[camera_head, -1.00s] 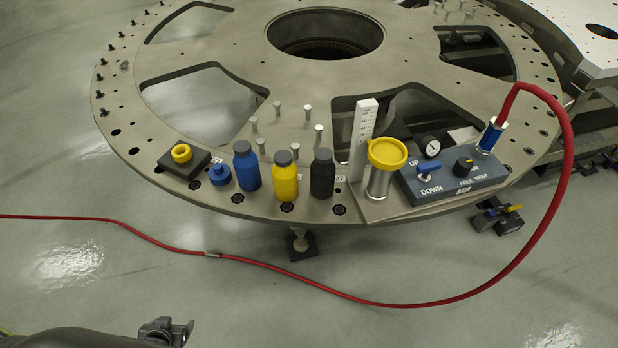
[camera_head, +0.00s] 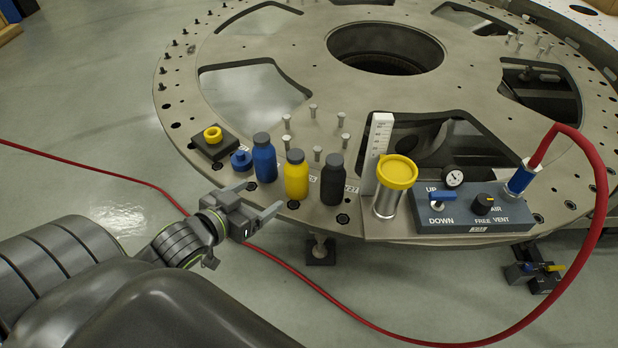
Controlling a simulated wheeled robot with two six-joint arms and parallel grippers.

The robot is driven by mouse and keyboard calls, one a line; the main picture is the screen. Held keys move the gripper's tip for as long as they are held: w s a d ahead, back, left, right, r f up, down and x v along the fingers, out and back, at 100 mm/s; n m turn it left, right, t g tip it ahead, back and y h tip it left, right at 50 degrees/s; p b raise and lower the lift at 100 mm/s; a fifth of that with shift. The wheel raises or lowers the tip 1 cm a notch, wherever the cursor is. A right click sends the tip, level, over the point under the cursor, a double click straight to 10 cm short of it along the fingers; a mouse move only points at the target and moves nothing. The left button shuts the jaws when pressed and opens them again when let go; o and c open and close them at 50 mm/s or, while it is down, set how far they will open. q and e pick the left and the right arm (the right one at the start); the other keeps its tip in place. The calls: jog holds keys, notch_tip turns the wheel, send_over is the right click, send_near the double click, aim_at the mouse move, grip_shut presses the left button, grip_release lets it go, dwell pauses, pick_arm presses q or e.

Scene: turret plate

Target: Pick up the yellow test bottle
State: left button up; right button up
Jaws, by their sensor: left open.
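The yellow test bottle (camera_head: 296,178) with a dark grey cap stands upright on the front rim of the turret plate (camera_head: 300,50). A blue bottle (camera_head: 264,160) stands to its left and a black bottle (camera_head: 332,180) to its right. My left gripper (camera_head: 258,202) is open and empty at the plate's front edge. Its fingers are spread in front of the blue bottle, to the left of the yellow bottle, and appear apart from it. My right gripper is not in view.
A blue cap piece (camera_head: 241,161) and a dark block with a yellow ring (camera_head: 213,137) lie left of the bottles. A yellow-topped cylinder (camera_head: 396,180), white scale (camera_head: 377,147) and control box (camera_head: 474,208) stand right. A red hose (camera_head: 590,240) loops in front.

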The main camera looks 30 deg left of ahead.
aim_at(287, 176)
pick_arm(q)
jog(key=x, duration=1.1)
jog(key=shift+w+a+p, duration=0.1)
jog(key=shift+w+p, duration=0.25)
jog(key=shift+p, duration=0.05)
jog(key=x, duration=0.1)
jog(key=p+x, duration=0.1)
jog(key=x, duration=0.3)
jog(key=shift+d+r, duration=0.3)
jog(key=shift+w+f, duration=0.15)
jog(key=shift+w, duration=0.15)
jog(key=c, duration=1.4)
